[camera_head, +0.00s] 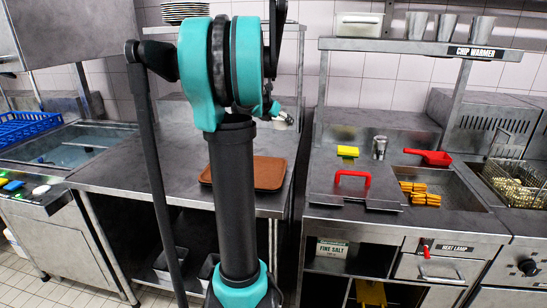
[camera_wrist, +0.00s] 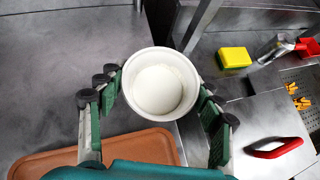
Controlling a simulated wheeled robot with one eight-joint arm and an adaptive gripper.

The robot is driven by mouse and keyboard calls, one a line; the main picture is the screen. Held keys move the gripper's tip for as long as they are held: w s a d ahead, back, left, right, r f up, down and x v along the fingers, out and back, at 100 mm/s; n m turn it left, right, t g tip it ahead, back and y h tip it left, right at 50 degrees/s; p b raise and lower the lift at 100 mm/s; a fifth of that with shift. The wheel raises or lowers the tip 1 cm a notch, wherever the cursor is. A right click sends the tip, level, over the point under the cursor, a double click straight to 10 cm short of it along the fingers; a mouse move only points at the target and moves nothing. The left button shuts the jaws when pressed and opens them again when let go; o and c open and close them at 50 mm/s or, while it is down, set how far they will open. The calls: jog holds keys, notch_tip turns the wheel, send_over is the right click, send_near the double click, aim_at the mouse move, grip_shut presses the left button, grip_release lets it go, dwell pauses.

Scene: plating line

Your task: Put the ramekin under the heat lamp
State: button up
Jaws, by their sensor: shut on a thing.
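The ramekin (camera_wrist: 158,90) is a small white round cup, seen from above in the wrist view. My gripper (camera_wrist: 160,84) is shut on it, with a green-padded finger at each side. It is held above the steel counter, beyond the brown tray (camera_wrist: 100,155). In the head view, my arm hides most of the gripper; a small part of the ramekin (camera_head: 283,122) shows right of the arm. The heat lamp label (camera_head: 450,248) is on the front of the right station, beside a red knob (camera_head: 425,248).
The right station has a lid with a red handle (camera_head: 352,178), a yellow sponge (camera_head: 348,151), a metal cup (camera_head: 379,147), a red scoop (camera_head: 430,157) and a well of fries (camera_head: 420,193). An overhead shelf (camera_head: 415,47) marked "chip warmer" stands on posts above it.

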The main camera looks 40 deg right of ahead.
notch_tip(320, 180, down, 15)
jog(key=shift+r, duration=0.15)
dwell(0.4)
jog(key=o, duration=1.4)
